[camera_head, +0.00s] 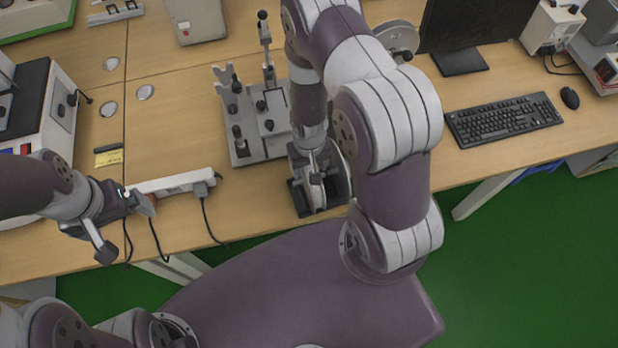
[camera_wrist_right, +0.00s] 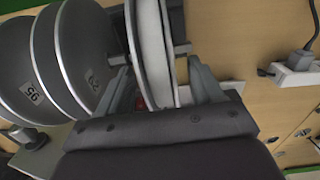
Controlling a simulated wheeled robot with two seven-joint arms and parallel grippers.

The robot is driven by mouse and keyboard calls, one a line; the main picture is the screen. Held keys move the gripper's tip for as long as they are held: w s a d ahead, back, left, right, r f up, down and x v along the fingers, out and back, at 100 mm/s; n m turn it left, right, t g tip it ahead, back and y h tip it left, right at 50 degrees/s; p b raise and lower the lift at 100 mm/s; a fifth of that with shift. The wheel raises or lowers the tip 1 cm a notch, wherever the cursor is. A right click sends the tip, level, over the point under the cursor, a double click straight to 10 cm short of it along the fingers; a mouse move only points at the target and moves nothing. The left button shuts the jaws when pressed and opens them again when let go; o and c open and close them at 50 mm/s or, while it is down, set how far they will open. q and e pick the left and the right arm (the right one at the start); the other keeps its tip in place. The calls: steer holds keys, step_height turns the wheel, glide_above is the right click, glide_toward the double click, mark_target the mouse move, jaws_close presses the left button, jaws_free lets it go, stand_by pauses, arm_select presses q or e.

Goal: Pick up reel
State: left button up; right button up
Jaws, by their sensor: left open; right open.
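A reel with grey metallic rims and a pale white winding stands edge-on between the fingers of my right gripper (camera_wrist_right: 160,85) in the right wrist view, its body (camera_wrist_right: 154,45) reaching up past the fingertips. The fingers are open, one on each side; I cannot tell whether they touch it. In the head view this reel (camera_head: 338,178) is partly hidden by my right arm. It stands in a dark holder (camera_head: 301,200) near the table's front edge, with my right gripper (camera_head: 317,183) over it. My left gripper (camera_head: 126,224) is open and empty at the left.
Large grey labelled discs (camera_wrist_right: 65,60) stand left of the reel in the wrist view. A metal fixture (camera_head: 262,120) lies left of my right arm. A white power strip (camera_head: 175,183) with cables lies near my left gripper. A keyboard (camera_head: 503,119) and monitor (camera_head: 475,25) are at right.

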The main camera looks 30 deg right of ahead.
steer(key=shift+r, duration=0.1)
jaws_close()
steer(key=shift+r, duration=0.2)
step_height(320, 180, up, 10)
steer(key=shift+f, duration=0.15)
steer(key=shift+f, duration=0.1)
